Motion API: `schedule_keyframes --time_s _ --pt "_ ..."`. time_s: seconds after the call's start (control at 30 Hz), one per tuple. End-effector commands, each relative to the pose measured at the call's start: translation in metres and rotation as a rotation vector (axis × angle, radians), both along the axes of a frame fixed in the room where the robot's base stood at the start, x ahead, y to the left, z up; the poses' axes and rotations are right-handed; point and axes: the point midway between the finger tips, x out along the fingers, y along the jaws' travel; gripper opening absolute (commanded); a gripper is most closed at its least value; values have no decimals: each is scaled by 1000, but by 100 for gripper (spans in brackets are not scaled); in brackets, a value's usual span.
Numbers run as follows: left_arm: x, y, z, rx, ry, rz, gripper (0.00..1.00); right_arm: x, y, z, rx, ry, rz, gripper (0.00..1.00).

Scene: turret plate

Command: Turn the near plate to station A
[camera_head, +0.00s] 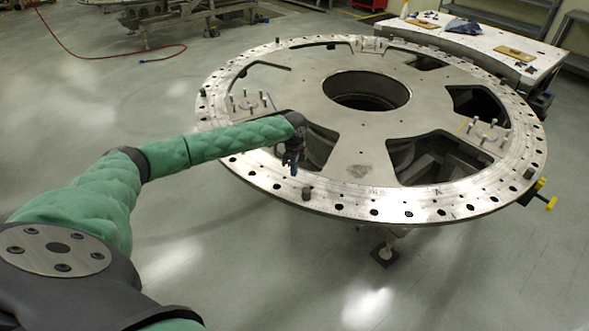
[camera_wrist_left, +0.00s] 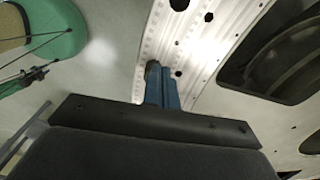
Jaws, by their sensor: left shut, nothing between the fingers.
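The near plate (camera_head: 365,172) is a large round metal turret plate with a ring of holes, wide cut-outs and a round centre opening. Its rim also shows in the left wrist view (camera_wrist_left: 200,45). My left gripper (camera_head: 290,168) is over the near-left part of the rim, pointing down. Its blue fingers (camera_wrist_left: 163,88) are together and empty. A dark peg (camera_wrist_left: 152,68) shows right by the fingertips; I cannot tell whether they touch. Another view of a rim peg (camera_head: 306,193) is just right of the gripper. A small letter-like mark (camera_head: 437,190) is on the near rim. My right gripper is not in view.
A yellow-handled part (camera_head: 540,193) sticks out at the plate's right edge. A white workbench (camera_head: 480,42) with tools stands behind right. Another plate (camera_head: 150,12) and a red hose (camera_head: 95,57) are at back left. The front floor is clear.

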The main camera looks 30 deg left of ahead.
Motion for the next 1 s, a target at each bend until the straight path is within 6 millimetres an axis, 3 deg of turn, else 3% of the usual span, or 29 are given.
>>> schedule_keyframes --time_s 0.47,1.0 --pt "1 0 -3 0 -3 -68 0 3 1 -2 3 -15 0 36" --pt "1 0 -54 1 -4 -67 0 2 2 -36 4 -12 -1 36"
